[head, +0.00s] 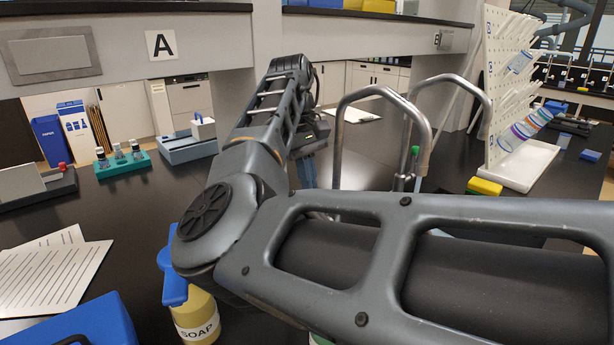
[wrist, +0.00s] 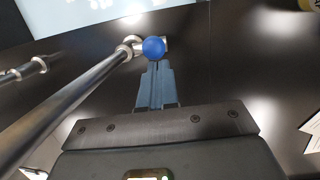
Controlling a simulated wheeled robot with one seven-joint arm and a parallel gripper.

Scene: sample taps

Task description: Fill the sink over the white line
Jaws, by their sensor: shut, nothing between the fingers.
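Two curved metal taps stand in the head view, a nearer one (head: 424,118) and a farther one (head: 487,108). My gripper (head: 308,182) is left of the nearer tap, partly hidden by my arm. In the wrist view my gripper (wrist: 156,68) is shut and empty, its fingertips right at a round blue knob (wrist: 153,47); I cannot tell whether they touch. The knob sits on a metal fitting beside a long metal pipe (wrist: 75,92). A green-tipped fitting (head: 414,151) stands by the taps. My arm hides most of the sink; the white line is not visible.
A yellow soap bottle (head: 196,318) stands below my arm. A white drying rack (head: 505,95) and a yellow sponge (head: 485,187) are at the right. Papers (head: 52,278), a blue box (head: 75,330) and a teal vial rack (head: 122,165) are at the left.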

